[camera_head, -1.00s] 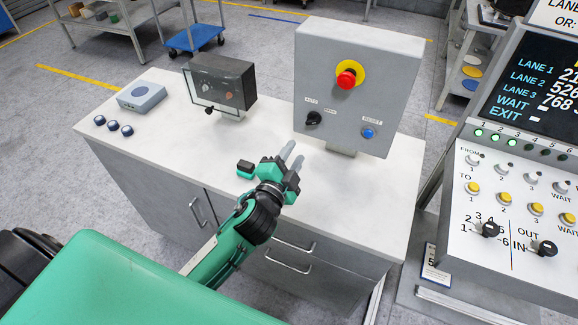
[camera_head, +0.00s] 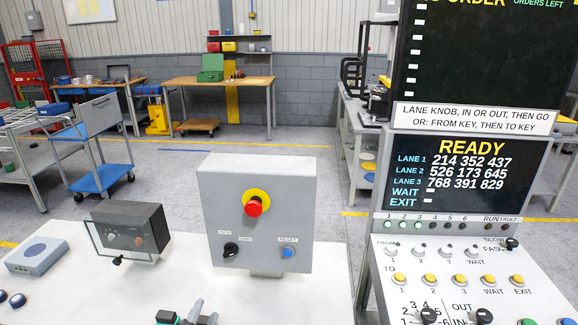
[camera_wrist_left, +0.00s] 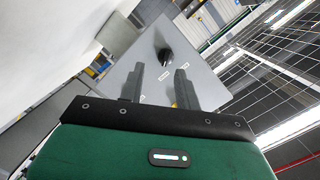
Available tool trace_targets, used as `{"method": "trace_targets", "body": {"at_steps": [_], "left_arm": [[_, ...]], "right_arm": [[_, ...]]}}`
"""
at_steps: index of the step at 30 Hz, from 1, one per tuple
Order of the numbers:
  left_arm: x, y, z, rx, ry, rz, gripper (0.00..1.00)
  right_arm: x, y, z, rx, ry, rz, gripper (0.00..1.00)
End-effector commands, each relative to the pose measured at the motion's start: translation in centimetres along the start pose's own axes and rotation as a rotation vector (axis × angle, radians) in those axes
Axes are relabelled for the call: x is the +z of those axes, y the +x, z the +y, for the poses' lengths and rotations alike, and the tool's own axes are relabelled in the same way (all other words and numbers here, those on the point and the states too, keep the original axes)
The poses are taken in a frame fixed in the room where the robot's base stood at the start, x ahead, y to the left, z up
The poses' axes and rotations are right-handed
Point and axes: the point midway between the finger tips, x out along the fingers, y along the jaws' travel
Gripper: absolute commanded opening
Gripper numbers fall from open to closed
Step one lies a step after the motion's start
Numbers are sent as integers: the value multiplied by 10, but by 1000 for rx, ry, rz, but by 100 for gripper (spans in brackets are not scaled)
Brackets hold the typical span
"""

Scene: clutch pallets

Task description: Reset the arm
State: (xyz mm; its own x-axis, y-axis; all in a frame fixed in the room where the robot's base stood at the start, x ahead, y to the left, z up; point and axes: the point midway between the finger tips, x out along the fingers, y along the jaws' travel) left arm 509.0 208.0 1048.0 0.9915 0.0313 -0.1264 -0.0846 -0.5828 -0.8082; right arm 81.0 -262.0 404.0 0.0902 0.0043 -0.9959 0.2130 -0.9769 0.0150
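My left gripper (camera_head: 204,312) shows at the bottom edge of the head view, over the white bench top. In the left wrist view its two grey fingers (camera_wrist_left: 162,86) stand apart with nothing between them. A grey control box (camera_head: 258,185) stands upright behind it. The box has a red mushroom button (camera_head: 253,206) on a yellow ring, a black knob (camera_head: 231,249) and a blue button (camera_head: 288,252) labelled RESET. The knob also shows in the left wrist view (camera_wrist_left: 165,56). The gripper is apart from the box in the head view. My right gripper is not in view.
The bench (camera_head: 170,285) also carries a dark meter box (camera_head: 133,231), a grey-blue box (camera_head: 37,255) and dark round buttons (camera_head: 17,299). A lane console (camera_head: 460,275) with a screen reading READY stands at the right. Bare bench top lies before the control box.

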Motion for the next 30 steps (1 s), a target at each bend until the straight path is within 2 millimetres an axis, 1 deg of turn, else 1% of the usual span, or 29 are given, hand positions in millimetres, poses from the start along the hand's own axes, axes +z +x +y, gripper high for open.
{"method": "trace_targets", "body": {"at_steps": [3, 5, 6, 8, 9, 12, 15, 20, 21, 22, 24, 26, 30], "left_arm": [[40, -26, 23, 118, -170, -194, 34], [61, -45, 37, 190, -265, -308, 34], [72, -59, 48, 239, -322, -380, 34], [86, -80, 61, 305, -397, -479, 34], [93, -94, 69, 346, -440, -538, 34], [106, -125, 86, 435, -526, -666, 34], [114, -155, 99, 513, -591, -775, 34], [119, -200, 114, 627, -671, -927, 34], [119, -211, 118, 656, -688, -963, 34], [122, -210, 123, 663, -691, -974, 34], [133, -200, 139, 663, -685, -976, 34], [140, -194, 151, 665, -683, -979, 34], [162, -181, 184, 673, -678, -989, 34]], "right_arm": [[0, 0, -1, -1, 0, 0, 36], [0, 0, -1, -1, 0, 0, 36], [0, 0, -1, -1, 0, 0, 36], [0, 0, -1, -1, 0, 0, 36], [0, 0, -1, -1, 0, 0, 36], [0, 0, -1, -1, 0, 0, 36], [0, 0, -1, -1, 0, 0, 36], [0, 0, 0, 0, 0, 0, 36], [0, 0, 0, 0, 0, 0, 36], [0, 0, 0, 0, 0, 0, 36], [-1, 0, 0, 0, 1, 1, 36], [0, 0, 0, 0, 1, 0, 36], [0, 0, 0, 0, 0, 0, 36]]}}
